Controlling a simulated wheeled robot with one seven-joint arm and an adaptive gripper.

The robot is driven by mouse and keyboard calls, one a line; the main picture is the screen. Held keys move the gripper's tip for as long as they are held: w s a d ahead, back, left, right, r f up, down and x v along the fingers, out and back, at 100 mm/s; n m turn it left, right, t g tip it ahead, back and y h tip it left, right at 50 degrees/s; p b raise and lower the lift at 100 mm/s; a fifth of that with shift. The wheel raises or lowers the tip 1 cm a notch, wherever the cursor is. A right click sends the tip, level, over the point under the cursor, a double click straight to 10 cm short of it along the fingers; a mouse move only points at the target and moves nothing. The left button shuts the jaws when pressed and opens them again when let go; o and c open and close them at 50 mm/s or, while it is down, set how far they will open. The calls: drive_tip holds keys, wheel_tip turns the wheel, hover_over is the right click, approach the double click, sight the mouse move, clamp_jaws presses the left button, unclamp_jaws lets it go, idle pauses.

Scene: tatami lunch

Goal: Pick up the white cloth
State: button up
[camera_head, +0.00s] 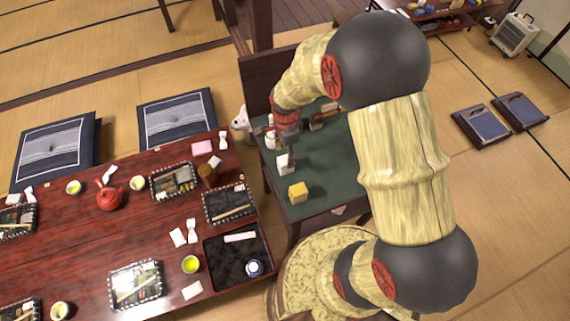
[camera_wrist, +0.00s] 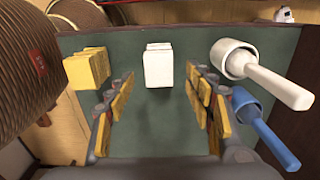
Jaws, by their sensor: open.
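The white cloth (camera_wrist: 158,66) looks like a small folded stack, lying on a green table top (camera_wrist: 135,135). In the wrist view it is in the upper middle, between and just beyond the two fingertips of my gripper (camera_wrist: 163,84). My gripper is open and empty, with a gap on each side of the cloth. In the head view the cloth (camera_head: 284,165) lies just below my gripper (camera_head: 287,141), which hides part of the table.
A yellow folded block (camera_wrist: 88,68) lies left of the cloth. A white cup-headed tool (camera_wrist: 240,62) and a blue-handled one (camera_wrist: 262,125) lie to its right. A red-brown dining table (camera_head: 60,245) with trays stands left of the green table.

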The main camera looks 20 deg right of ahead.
sight(286, 159)
wheel_tip(286, 159, down, 7)
drive_tip(key=shift+a+r+b, duration=0.1)
drive_tip(key=shift+r+b, duration=0.05)
drive_tip(key=shift+b, duration=0.85)
drive_tip(key=shift+c, duration=0.8)
drive_tip(key=shift+r, duration=0.1)
drive_tip(key=c, duration=1.1)
